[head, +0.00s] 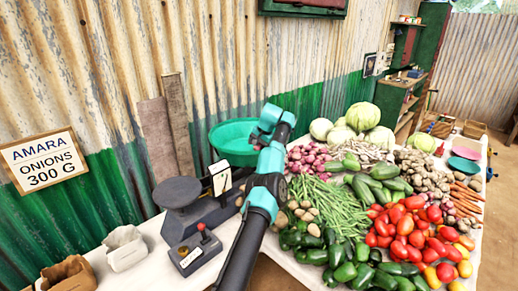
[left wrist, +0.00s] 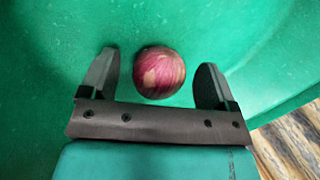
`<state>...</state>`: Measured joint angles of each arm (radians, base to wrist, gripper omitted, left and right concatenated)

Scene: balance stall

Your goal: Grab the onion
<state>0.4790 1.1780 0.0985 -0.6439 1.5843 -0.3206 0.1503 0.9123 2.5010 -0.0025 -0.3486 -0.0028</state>
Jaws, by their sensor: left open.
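A single red-purple onion (left wrist: 159,72) lies against the green inner surface of a basin (left wrist: 40,60) in the left wrist view. My left gripper (left wrist: 157,62) is open, with one finger on each side of the onion and a gap visible on both sides. In the head view the green basin (head: 228,133) stands behind the scale, and my left wrist (head: 272,122) is at its right edge. The onion inside the basin is hidden there. A pile of red onions (head: 308,158) lies right of my arm. My right gripper is not in view.
A dark scale (head: 180,196) and a grey box with a red-knobbed lever (head: 195,252) stand left of my arm. Peppers, tomatoes (head: 408,228) and green beans (head: 335,205) crowd the right. A sign (head: 43,161) reads "AMARA ONIONS 300 G". A corrugated wall stands behind.

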